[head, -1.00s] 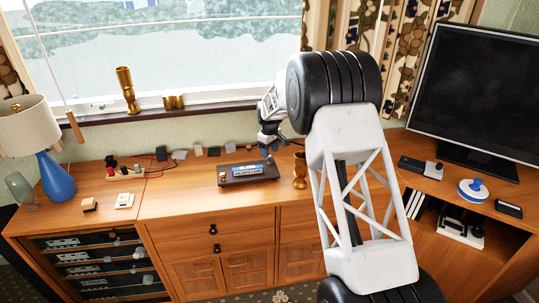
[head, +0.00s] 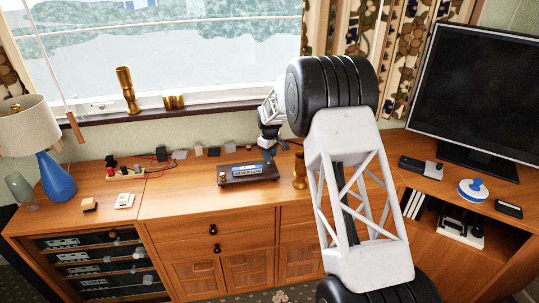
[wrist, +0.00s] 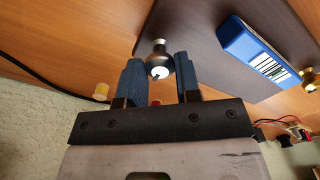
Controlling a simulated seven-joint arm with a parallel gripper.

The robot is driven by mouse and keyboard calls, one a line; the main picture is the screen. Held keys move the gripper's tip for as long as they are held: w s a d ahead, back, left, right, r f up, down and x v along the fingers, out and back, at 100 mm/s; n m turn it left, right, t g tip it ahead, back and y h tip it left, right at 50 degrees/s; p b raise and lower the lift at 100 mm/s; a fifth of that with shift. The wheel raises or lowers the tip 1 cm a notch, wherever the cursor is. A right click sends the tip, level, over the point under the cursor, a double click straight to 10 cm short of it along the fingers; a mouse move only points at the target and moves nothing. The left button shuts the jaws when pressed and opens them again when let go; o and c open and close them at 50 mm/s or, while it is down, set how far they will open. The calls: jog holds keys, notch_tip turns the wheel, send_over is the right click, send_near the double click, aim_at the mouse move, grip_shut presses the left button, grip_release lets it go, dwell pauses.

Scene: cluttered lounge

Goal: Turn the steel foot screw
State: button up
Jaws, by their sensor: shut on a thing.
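The steel foot screw (wrist: 159,62) is a round shiny knob at the edge of the dark base plate (wrist: 200,50) in the wrist view. My gripper (wrist: 157,77) has its two blue fingers on either side of the screw, shut on it. The plate carries a blue block with a striped label (wrist: 254,47), and a brass screw (wrist: 309,78) shows at its far right. In the head view the plate (head: 235,181) lies on the wooden cabinet, with my gripper (head: 271,149) at its back right corner. The screw cannot be made out there.
A brass goblet (head: 300,172) stands close to the right of the plate. Several small blocks and cables lie along the wall behind it. A blue lamp (head: 57,180) stands at the left and a monitor (head: 480,90) at the right.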

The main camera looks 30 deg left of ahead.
jog(key=shift+m, duration=0.3)
jog(key=m, duration=0.8)
dwell(0.3)
dwell(0.4)
jog(key=o, duration=0.9)
jog(key=shift+o, duration=0.2)
jog(key=shift+r, duration=3.95)
